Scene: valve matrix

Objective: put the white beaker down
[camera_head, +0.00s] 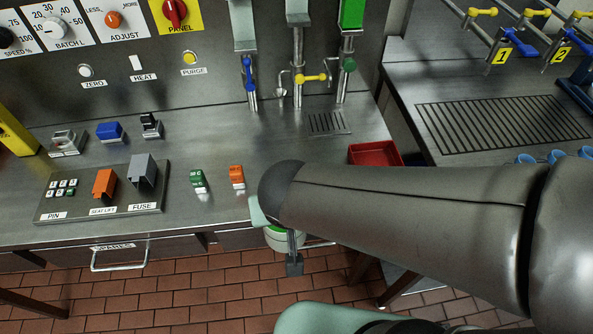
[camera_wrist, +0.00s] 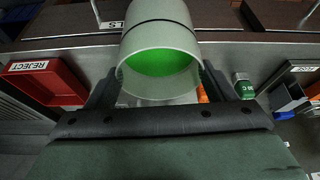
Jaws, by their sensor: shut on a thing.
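The white beaker (camera_wrist: 160,35) is held between the two dark fingers of my gripper (camera_wrist: 158,88) in the wrist view. Bright green shows inside its open mouth, which faces the wrist camera. In the head view, the beaker (camera_head: 277,241) is mostly hidden behind my arm; a pale rim and green part show. My gripper (camera_head: 293,254) is there at the counter's front edge, and the beaker appears in front of that edge, over the drawers and floor. The gripper is shut on the beaker.
The steel counter (camera_head: 225,150) has free room behind my gripper. Orange (camera_head: 237,175) and green (camera_head: 198,180) small blocks stand there, left of my arm. A red tray (camera_head: 375,154), labelled REJECT in the wrist view (camera_wrist: 50,85), sits at the right. A drain grate (camera_head: 327,123) lies under the taps.

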